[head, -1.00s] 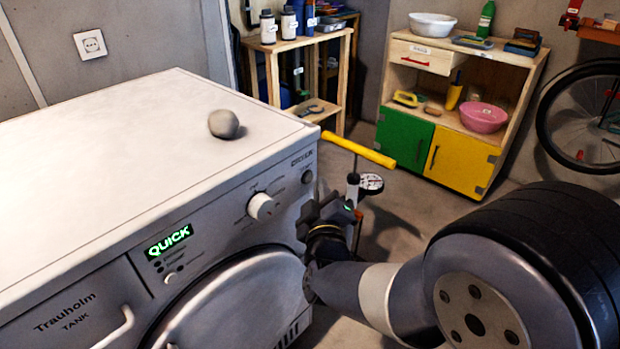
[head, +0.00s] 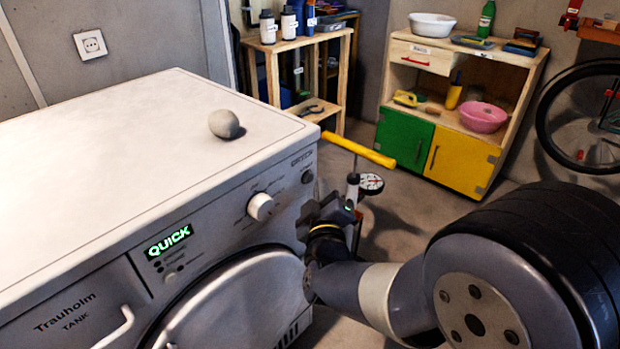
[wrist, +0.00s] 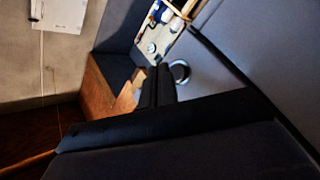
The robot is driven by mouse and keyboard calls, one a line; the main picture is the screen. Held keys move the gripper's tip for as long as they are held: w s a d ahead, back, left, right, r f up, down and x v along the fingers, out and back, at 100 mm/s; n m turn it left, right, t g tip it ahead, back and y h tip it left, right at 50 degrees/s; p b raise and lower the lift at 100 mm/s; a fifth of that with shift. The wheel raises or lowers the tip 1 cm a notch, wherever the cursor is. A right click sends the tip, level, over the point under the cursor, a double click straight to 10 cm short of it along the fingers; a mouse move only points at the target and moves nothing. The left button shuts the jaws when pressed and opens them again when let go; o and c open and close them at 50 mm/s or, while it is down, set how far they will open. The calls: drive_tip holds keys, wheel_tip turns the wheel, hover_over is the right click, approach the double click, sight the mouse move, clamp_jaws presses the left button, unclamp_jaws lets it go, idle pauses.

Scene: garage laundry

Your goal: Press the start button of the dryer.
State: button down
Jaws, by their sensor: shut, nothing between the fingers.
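The dryer (head: 120,130) is a white machine at the left of the head view, with a lit green QUICK display (head: 168,242) and a pale knob (head: 260,206). A small dark round button (head: 307,178) sits at the right end of its panel; its label is too small to read. My gripper (head: 314,212) is shut and empty, just below this button by the panel's right edge. I cannot tell whether it touches the panel. In the wrist view, my shut fingers (wrist: 160,80) are beside a round silver-rimmed part (wrist: 180,72) on a grey surface.
A grey stone-like lump (head: 224,124) lies on the dryer top. A yellow bar (head: 358,149) stands out behind my gripper. A wooden shelf (head: 300,45), a play kitchen (head: 460,100) and a bicycle wheel (head: 590,115) are farther back. Floor between is mostly open.

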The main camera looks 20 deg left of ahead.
drive_tip(key=shift+a, duration=0.1)
drive_tip(key=shift+w+a, duration=0.2)
drive_tip(key=shift+a, duration=0.1)
drive_tip(key=shift+w+a, duration=0.1)
drive_tip(key=shift+a, duration=0.25)
idle(0.7)
idle(0.3)
drive_tip(key=shift+s+d, duration=0.3)
drive_tip(key=shift+d, duration=0.45)
drive_tip(key=d, duration=0.1)
drive_tip(key=s+d, duration=0.1)
drive_tip(key=d, duration=0.1)
drive_tip(key=s+d+b, duration=0.1)
drive_tip(key=shift+d, duration=0.3)
idle(0.5)
